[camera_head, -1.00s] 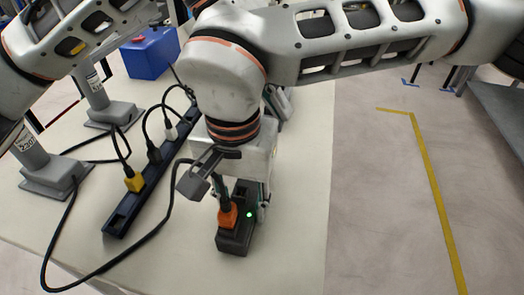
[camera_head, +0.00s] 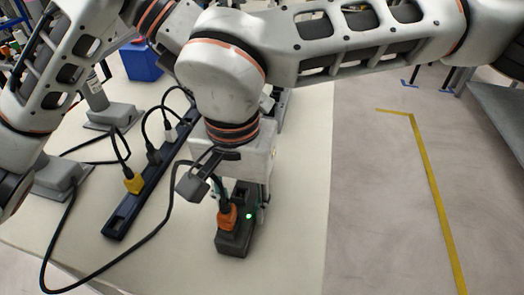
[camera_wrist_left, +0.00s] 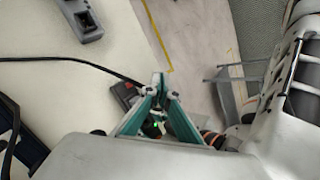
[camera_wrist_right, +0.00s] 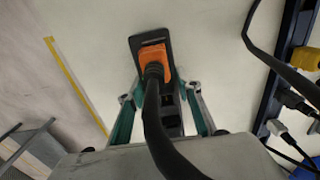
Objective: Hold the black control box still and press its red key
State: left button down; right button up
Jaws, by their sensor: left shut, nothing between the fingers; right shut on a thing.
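My left gripper is hidden behind my right arm in the head view. In the left wrist view its fingertips (camera_wrist_left: 165,84) are together and empty, appearing near the box (camera_wrist_left: 124,93); contact cannot be told. No red key is visible on the box.
A dark power strip (camera_head: 119,219) with several plugs and black cables lies left of the box. Grey stand bases (camera_head: 112,116) stand farther left. A blue box (camera_head: 141,62) is at the back. The table right of the box is clear.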

pick_arm(q)
jog(key=shift+f, duration=4.1)
jog(key=shift+f, duration=0.15)
jog(key=shift+f, duration=0.25)
jog(key=shift+f, duration=0.55)
jog(key=shift+r, duration=0.95)
jog(key=shift+r, duration=0.1)
jog(key=shift+r, duration=2.4)
